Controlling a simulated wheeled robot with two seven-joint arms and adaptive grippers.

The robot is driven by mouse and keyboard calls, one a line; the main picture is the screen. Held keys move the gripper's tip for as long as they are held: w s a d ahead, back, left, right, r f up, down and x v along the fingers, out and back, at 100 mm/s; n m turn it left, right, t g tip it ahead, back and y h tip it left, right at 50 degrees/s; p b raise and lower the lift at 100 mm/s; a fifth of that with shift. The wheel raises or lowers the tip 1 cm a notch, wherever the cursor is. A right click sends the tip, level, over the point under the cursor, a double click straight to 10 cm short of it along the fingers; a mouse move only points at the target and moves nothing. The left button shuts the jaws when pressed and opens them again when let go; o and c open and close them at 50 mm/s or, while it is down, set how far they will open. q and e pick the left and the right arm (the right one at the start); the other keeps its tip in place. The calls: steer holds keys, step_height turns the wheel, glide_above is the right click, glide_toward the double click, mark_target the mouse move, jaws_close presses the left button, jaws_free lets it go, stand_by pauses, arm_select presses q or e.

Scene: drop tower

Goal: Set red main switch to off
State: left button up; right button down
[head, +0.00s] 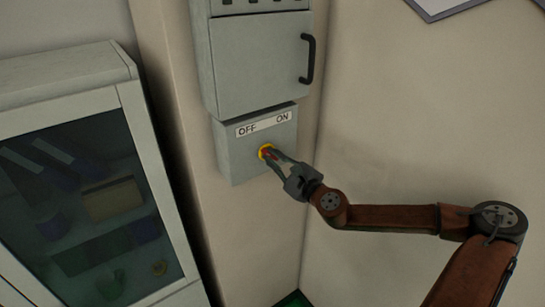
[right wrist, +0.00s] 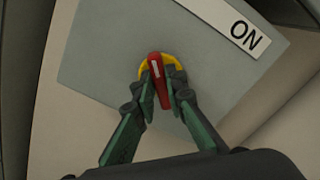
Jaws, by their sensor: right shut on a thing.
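The red main switch (right wrist: 156,76) is a red handle with a white mark on a yellow round base (head: 264,149). It sits on a grey switch box (head: 232,158) on the wall, below a label strip (head: 263,124) reading OFF on the left and ON on the right. My right gripper (right wrist: 162,88) has its two fingers on either side of the red handle and is shut on it. In the right wrist view the handle points nearly straight up the picture, tilted slightly left. In the head view the gripper partly hides the handle. My left gripper is not in view.
A grey cabinet (head: 258,70) with a black door handle (head: 307,58) is directly above the switch box. A glass-fronted cabinet (head: 128,95) stands at the left. The wall to the right (head: 420,110) is bare around my right arm.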

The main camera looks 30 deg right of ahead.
stand_by(0.3)
steer(key=c, duration=2)
jaws_free()
steer(key=shift+o, duration=0.2)
steer(key=shift+s+d, duration=0.2)
steer(key=shift+s, duration=0.2)
steer(key=s, duration=1.1)
steer(key=shift+d, duration=0.3)
steer(key=shift+s, duration=0.1)
